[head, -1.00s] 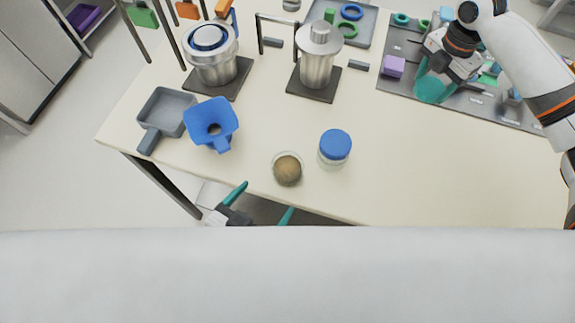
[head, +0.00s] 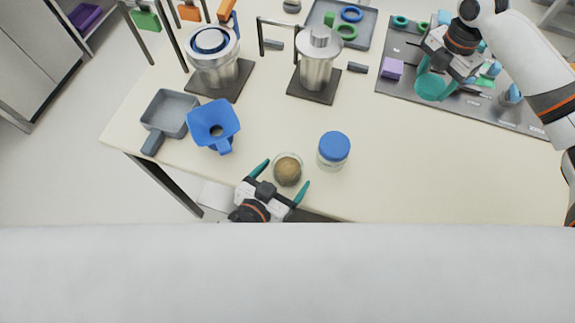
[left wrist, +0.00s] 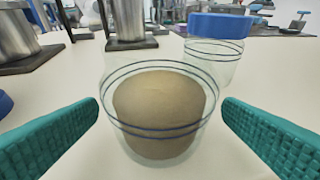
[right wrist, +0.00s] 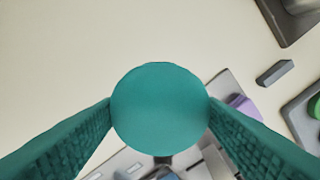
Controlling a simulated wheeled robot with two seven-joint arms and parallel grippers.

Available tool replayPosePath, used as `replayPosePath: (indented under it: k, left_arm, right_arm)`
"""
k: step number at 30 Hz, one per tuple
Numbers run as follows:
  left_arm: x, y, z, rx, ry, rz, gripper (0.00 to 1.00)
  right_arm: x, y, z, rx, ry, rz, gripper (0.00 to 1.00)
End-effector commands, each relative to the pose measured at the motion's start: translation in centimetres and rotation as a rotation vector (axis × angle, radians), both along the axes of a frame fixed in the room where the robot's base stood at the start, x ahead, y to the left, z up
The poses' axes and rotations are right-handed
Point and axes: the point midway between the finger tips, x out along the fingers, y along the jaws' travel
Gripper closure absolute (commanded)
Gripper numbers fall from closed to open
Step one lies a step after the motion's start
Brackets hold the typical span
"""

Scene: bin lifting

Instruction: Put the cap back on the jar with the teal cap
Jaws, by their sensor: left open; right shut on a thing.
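The open glass jar (head: 287,170) holds brown contents and stands near the table's front edge; it fills the middle of the left wrist view (left wrist: 160,115). My left gripper (head: 283,178) is open, with its fingers on either side of the jar and apart from it. The teal cap (head: 431,87) is in my right gripper (head: 436,76), over the grey mat at the right. In the right wrist view the round teal cap (right wrist: 160,108) sits between both fingertips.
A second jar with a blue cap (head: 334,148) stands just right of the open jar. A blue funnel (head: 226,138) and a grey scoop (head: 168,110) lie to the left. Metal canisters (head: 316,70) stand behind. The table's right front is clear.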

Motion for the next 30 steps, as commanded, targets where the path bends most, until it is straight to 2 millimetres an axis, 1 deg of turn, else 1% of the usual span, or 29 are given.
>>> replayPosePath:
  k: [1, 3, 6, 16, 17, 27, 30]
  left_arm:
    - [0.7, -0.3, -0.1, 0.000, -0.001, 0.000, 0.11]
    - [1.3, -0.8, -0.5, 0.000, 0.000, 0.000, 0.11]
    - [1.8, -1.1, -0.8, 0.000, 0.000, 0.000, 0.11]
    - [1.9, -1.1, -1.0, 0.001, 0.001, 0.000, 0.11]
    - [1.9, -1.1, -1.0, 0.001, 0.001, 0.000, 0.12]
    - [1.9, -1.1, -1.0, 0.001, 0.001, 0.000, 0.68]
    - [1.9, -1.1, -0.8, -0.001, -0.002, 0.000, 0.69]
  right_arm:
    - [0.0, 0.0, 0.3, 0.000, 0.000, 0.000, 0.59]
    - [0.0, 0.0, 0.4, 0.000, 0.000, 0.000, 0.59]
    - [0.0, 0.0, 0.5, 0.000, 0.000, 0.000, 0.59]
    - [0.0, 0.0, 0.4, 0.000, 0.000, 0.000, 0.59]
    - [0.0, 0.0, 0.4, 0.000, 0.000, 0.000, 0.59]
    - [0.0, 0.0, 0.4, 0.000, 0.000, 0.000, 0.59]
    - [0.0, 0.0, 0.4, 0.000, 0.000, 0.000, 0.59]
